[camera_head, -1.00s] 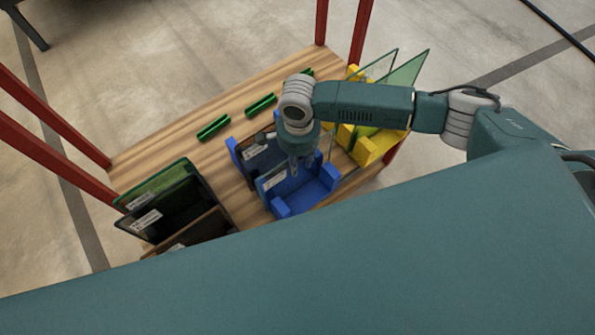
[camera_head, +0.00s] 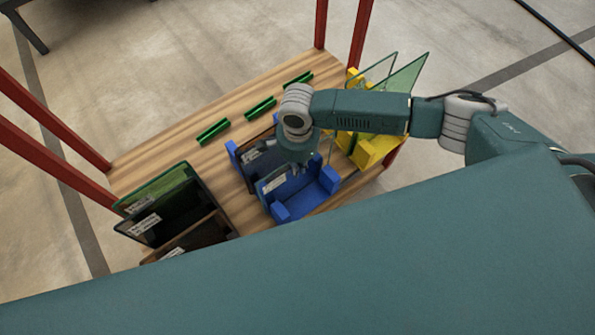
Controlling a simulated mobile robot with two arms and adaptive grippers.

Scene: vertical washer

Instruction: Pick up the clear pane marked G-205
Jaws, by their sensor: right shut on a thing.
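My right gripper (camera_head: 302,166) points down over the blue rack (camera_head: 304,203) and is shut on the upper edge of a clear pane (camera_head: 286,184) that stands in it. The pane carries a white label, too small to read, so I cannot tell whether it is G-205. A darker labelled pane (camera_head: 256,160) stands behind it in the same rack. My wrist hides part of the rack and the fingertips are small and blurred. My left gripper is not in view.
Dark and green labelled panes (camera_head: 158,215) stand in a wooden rack at the left. Green panes (camera_head: 404,90) stand in a yellow rack (camera_head: 374,150) at the right. Several green slotted bars (camera_head: 213,131) lie along the back of the wooden table (camera_head: 160,148). Red posts (camera_head: 52,157) rise at its corners.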

